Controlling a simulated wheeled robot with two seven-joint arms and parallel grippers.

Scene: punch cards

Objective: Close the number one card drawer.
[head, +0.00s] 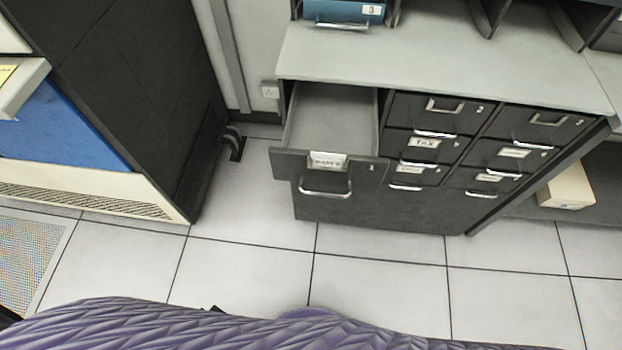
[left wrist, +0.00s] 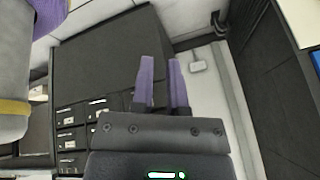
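The number one card drawer (head: 362,178) is pulled open at the upper left of the dark cabinet in the head view. Its grey, empty-looking inside shows behind the front. The front has a white label (head: 328,162), a metal handle (head: 325,192) and a small 1 at its right. My left gripper (left wrist: 161,62) shows in the left wrist view as two purple fingers, apart with nothing between them. It is outside the head view, and I see no contact with the drawer. My right gripper is in neither view.
Several shut drawers (head: 425,143) fill the cabinet right of the open one. A grey countertop (head: 430,60) lies above, with a blue box (head: 343,10) on it. A dark machine (head: 130,90) stands at left. The tiled floor (head: 250,270) before the cabinet is clear.

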